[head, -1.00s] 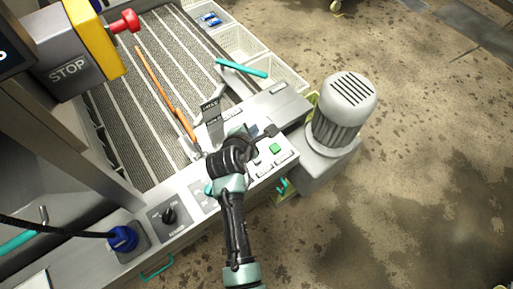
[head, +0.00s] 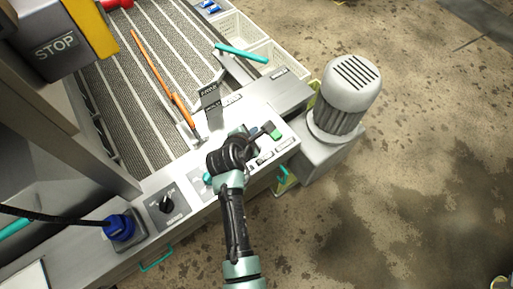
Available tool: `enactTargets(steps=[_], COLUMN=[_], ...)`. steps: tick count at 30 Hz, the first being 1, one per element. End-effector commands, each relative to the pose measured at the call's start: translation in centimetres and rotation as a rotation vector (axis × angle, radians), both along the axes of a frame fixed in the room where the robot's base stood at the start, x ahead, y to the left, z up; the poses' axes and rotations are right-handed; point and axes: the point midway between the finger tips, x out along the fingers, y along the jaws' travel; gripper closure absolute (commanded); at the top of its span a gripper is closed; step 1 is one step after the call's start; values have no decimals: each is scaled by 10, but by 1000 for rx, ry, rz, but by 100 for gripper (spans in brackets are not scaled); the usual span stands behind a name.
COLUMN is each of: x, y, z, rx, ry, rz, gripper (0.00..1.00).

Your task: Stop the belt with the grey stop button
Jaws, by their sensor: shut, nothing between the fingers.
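The control panel (head: 222,122) is on the near edge of the belt machine, with a green button (head: 277,135) at its right end. I cannot clearly make out a grey stop button; my gripper and wrist cover part of the panel beside the green one. My gripper (head: 268,128) is shut and empty, its dark tip just up and left of the green button. Whether it touches the panel I cannot tell. The ribbed belt (head: 145,85) lies beyond the panel, with an orange-handled tool (head: 160,75) on it.
A motor (head: 345,95) stands to the right of the panel. A rotary switch (head: 166,204) and blue plug (head: 120,227) are at lower left. White crates (head: 285,62) stand behind. Floor at right is clear.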

Motion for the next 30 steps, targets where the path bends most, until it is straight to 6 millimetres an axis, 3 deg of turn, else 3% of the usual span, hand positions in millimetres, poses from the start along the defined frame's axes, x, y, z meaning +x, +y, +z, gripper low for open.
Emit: enactTargets(steps=[1,3,12,30], x=[0,0,0,0], y=[0,0,0,0], z=[-15,-24,-55,-58], rx=[0,0,0,1], ry=[0,0,0,-1], rz=[0,0,0,0], gripper=[100,100,100,100])
